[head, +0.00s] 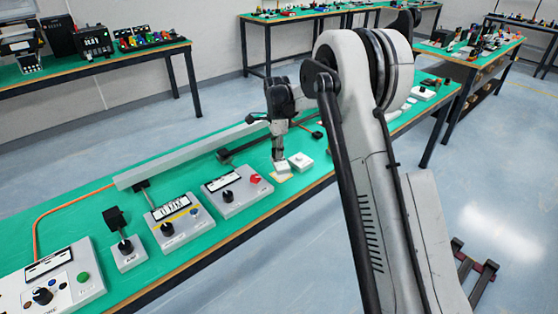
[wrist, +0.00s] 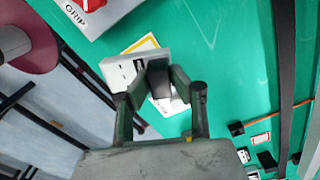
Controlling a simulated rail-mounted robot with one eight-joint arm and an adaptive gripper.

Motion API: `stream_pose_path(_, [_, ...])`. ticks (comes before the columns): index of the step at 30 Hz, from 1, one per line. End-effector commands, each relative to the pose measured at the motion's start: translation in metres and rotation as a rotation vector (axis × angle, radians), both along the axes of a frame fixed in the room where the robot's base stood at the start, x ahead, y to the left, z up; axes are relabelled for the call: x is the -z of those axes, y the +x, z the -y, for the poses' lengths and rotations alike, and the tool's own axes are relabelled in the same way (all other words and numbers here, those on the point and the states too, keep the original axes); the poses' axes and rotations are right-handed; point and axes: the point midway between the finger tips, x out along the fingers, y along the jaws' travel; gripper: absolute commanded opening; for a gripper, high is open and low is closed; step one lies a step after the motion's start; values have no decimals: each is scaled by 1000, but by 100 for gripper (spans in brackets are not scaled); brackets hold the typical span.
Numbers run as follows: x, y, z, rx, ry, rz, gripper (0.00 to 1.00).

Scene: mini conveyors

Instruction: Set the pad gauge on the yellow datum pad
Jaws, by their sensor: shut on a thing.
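The pad gauge, a small white block (wrist: 120,72) with a darker upright part, is between the fingers of my gripper (wrist: 163,90) in the wrist view. My gripper is shut on it. In the head view my gripper (head: 279,158) points down at the gauge (head: 282,167). The datum pad, a pale plate with a yellow border (wrist: 148,43), lies under the gauge and shows past its edges. Its yellowish corner also shows in the head view (head: 284,179). I cannot tell whether the gauge touches the pad; the gauge and fingers hide much of it.
A second white block (head: 300,161) stands just right of the gauge. A grey box with a red knob (head: 238,190) is to the left, with more control boxes (head: 180,222) further left. A long grey conveyor rail (head: 190,155) runs behind on the green bench.

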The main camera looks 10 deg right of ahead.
Motion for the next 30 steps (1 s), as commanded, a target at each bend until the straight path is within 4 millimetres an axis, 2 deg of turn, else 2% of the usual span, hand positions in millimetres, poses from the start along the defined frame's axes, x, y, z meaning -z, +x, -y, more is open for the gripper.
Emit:
stream_pose_path(7, [11, 6, 7, -1, 0, 0, 0])
stream_pose_path(15, [44, 5, 7, -1, 0, 0, 0])
stream_pose_path(27, [50, 5, 7, -1, 0, 0, 0])
stream_pose_path(28, [49, 5, 7, -1, 0, 0, 23])
stream_pose_path(30, [48, 5, 7, -1, 0, 0, 33])
